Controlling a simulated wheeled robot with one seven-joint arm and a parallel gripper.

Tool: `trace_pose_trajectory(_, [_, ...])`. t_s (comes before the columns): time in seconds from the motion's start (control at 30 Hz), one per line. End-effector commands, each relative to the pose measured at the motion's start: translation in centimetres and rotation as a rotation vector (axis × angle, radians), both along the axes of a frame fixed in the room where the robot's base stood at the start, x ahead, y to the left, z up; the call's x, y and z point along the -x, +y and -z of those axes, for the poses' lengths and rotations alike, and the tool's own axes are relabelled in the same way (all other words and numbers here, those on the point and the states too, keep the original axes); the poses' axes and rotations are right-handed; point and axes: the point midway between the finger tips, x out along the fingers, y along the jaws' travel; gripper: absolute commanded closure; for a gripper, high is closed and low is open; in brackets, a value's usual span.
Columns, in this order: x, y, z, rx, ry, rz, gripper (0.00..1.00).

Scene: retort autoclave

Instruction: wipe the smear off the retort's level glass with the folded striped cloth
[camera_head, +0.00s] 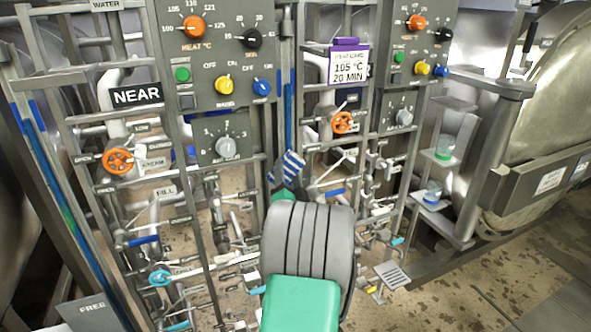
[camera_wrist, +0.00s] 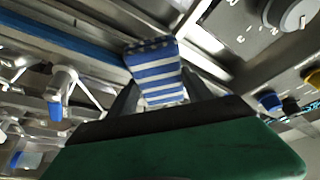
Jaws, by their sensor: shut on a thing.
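The folded cloth (camera_head: 293,163), blue and white striped, is in my gripper (camera_head: 287,184), in front of the gap between the two control panels. In the wrist view the cloth (camera_wrist: 154,66) sticks out beyond the fingers of my gripper (camera_wrist: 160,97), which are shut on its near end. A level glass (camera_head: 289,100) with a blue column stands upright in that gap, just above and behind the cloth. A blue strip (camera_wrist: 50,36) runs toward the cloth in the wrist view. I cannot tell whether the cloth touches the glass.
The NEAR panel (camera_head: 214,60) with knobs is left of the cloth; a second panel (camera_head: 418,50) is right. A purple-topped card (camera_head: 347,66) hangs between them. Handwheels, pipes and valve levers crowd below. Another blue-filled tube (camera_head: 48,170) stands far left. Cups sit on shelves (camera_head: 446,158) at right.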

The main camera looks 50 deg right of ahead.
Motion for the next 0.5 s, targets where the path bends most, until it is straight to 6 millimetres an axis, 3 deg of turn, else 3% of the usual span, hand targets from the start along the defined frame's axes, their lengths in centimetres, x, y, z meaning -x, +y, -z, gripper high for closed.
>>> trace_pose_trajectory(0.23, [0.2, 0.0, 0.2, 0.0, 0.0, 0.002, 0.74])
trace_pose_trajectory(0.5, [2.8, 1.3, 0.5, 0.003, 0.0, 0.007, 0.74])
